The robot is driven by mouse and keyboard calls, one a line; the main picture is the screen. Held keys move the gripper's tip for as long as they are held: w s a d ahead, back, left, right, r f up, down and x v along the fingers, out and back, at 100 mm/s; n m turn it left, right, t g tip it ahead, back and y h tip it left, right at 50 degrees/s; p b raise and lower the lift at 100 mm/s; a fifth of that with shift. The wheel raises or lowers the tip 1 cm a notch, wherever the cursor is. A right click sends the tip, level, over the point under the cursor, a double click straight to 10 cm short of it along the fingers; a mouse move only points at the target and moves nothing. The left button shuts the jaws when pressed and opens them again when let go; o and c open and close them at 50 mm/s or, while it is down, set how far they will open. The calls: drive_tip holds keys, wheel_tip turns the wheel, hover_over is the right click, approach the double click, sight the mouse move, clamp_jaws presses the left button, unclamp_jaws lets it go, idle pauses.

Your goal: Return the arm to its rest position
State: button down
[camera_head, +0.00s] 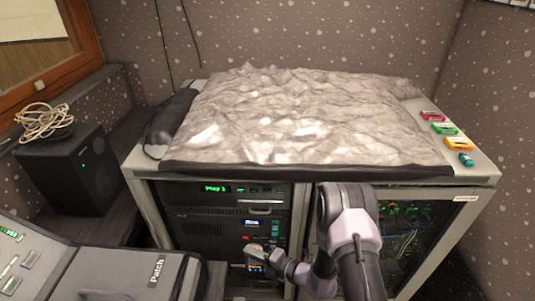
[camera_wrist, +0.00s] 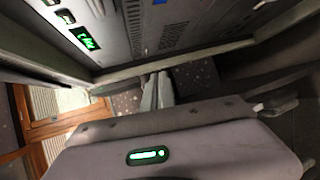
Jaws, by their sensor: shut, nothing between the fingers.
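My arm rises from the bottom of the head view, bends in front of the rack cabinet and points left. My gripper (camera_head: 253,248) is in front of the rack's lower units, left of the arm's bend. In the wrist view my gripper (camera_wrist: 158,78) shows two pale fingers side by side, shut with nothing between them. I cannot tell from the head view how far the gripper is from the rack front.
A black speaker (camera_head: 75,170) with a coiled cable (camera_head: 45,122) stands left. A grey console marked "Patch" (camera_head: 130,270) is at lower left.

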drive_tip(key=s+a+r+n+g+y, duration=0.25)
drive_tip(key=r+n+g, duration=0.25)
drive_tip(key=r+n, duration=1)
drive_tip(key=s+d+r+n+g+h, duration=0.1)
drive_tip(key=s+r+n+g+h, duration=0.2)
drive_tip(key=s+r+n, duration=0.65)
drive_tip(key=s+d+r+n+t+h, duration=0.5)
drive_tip(key=s+d+r+n+h, duration=0.4)
drive_tip(key=d, duration=0.7)
drive_tip(key=s+r+n, duration=0.3)
drive_tip(key=s+n, duration=0.1)
drive_tip(key=shift+s+d+t+h, duration=0.25)
drive_tip(key=shift+d+t+h, duration=0.05)
drive_tip(key=shift+h, duration=0.05)
drive_tip(key=shift+a, duration=0.1)
